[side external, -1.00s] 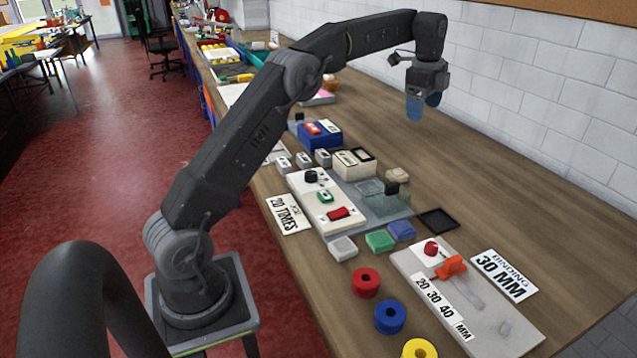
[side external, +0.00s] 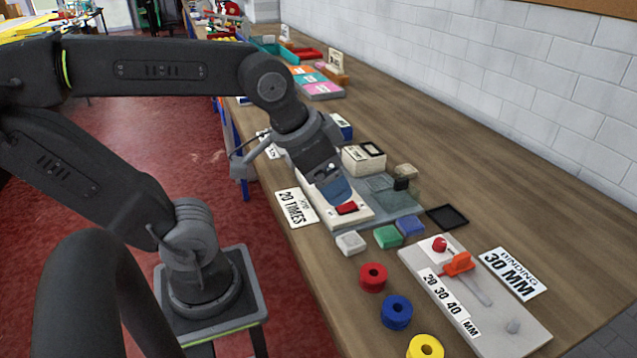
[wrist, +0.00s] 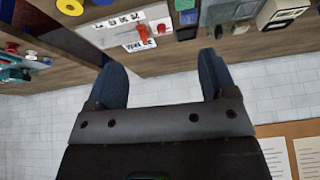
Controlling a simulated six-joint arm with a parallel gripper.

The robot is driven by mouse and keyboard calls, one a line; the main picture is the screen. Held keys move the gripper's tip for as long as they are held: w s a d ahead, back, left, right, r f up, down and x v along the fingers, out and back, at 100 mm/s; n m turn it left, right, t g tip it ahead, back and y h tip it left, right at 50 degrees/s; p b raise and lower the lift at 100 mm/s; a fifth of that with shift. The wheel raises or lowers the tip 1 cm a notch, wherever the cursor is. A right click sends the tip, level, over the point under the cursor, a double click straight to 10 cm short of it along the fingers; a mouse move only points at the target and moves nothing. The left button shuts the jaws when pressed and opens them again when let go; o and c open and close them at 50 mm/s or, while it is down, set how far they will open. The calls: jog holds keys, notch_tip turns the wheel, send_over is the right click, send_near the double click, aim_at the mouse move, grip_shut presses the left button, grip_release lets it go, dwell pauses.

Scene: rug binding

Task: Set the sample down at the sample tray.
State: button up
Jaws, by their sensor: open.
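My gripper (side external: 338,190) is open, its blue fingers tilted down over the white panel with the red switch. In the wrist view the two blue fingers (wrist: 162,80) stand wide apart with nothing between them. An empty black square tray (side external: 447,216) lies on the bench to the right of the small blocks. A pale grey block (side external: 350,242), a green block (side external: 388,236) and a blue block (side external: 410,226) lie in a row left of that tray. I cannot tell which piece is the sample. No block is in my gripper.
A board with an orange lever (side external: 458,264) and a "BINDING 30 MM" card (side external: 513,272) lie at the front right. Red (side external: 373,276), blue (side external: 397,312) and yellow (side external: 425,347) rolls lie near the front edge. The bench is clear along the brick wall.

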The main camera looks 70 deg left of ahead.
jog(key=shift+o, duration=0.5)
jog(key=shift+s+d+f+n, duration=0.15)
jog(key=shift+s+f+n, duration=0.15)
jog(key=shift+s+f, duration=0.4)
jog(key=shift+w+r, duration=0.1)
jog(key=w+a+r+n+g, duration=0.1)
jog(key=w+a+r+n, duration=0.15)
jog(key=w, duration=0.35)
jog(key=w+a+r+n, duration=0.1)
jog(key=w+r+n, duration=0.15)
jog(key=w, duration=0.35)
jog(key=n+g, duration=0.4)
jog(key=n, duration=0.9)
send_over(408, 170)
notch_tip(408, 170, down, 19)
jog(key=shift+w+a, duration=0.1)
jog(key=shift+f, duration=3.8)
